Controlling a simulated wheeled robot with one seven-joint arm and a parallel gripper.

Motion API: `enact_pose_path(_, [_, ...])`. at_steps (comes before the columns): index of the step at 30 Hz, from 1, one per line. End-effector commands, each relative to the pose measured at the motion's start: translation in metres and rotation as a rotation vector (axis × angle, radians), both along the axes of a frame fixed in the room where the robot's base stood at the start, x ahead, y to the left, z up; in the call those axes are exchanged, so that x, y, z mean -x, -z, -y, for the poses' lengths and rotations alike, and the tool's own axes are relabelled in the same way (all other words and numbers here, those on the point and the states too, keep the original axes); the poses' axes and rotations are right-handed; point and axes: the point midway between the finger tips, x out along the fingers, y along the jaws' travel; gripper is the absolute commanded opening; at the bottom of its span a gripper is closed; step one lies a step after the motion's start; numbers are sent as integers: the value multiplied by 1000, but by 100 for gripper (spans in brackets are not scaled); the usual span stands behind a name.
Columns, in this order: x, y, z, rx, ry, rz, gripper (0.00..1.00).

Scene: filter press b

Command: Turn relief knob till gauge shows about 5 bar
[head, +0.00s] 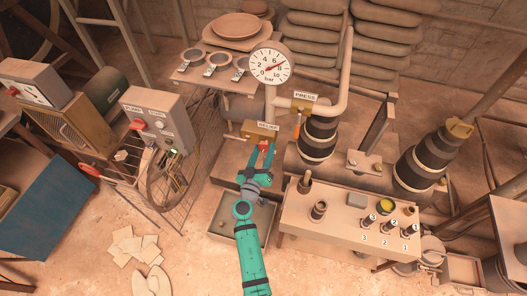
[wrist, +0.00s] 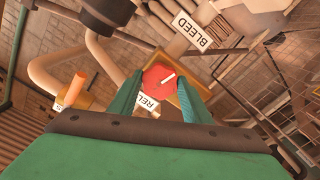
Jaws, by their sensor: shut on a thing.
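The red relief knob (wrist: 158,77) sits between the two fingers of my gripper (wrist: 158,88) in the wrist view, with a pale pointer line on its face. My gripper is shut on it. A label starting "REL" (wrist: 147,103) shows just below the knob, partly hidden by a finger. In the head view my gripper (head: 260,161) reaches the red knob (head: 266,147) from below, near a brass block. The round white gauge (head: 272,65) marked bar stands above on a pipe. Its red needle points to the upper right, apparently between 6 and 8; the exact value is hard to read.
The "PRESS" label (head: 306,97) is on the pipework to the right. A bench with numbered fittings (head: 341,226) stands right of my arm.

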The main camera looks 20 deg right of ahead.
Motion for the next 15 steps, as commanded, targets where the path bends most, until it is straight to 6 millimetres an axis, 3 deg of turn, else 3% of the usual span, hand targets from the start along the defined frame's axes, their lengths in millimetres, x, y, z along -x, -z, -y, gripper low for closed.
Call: enact_pose_path(15, [1, 0, 1, 406, 2, -276, 22])
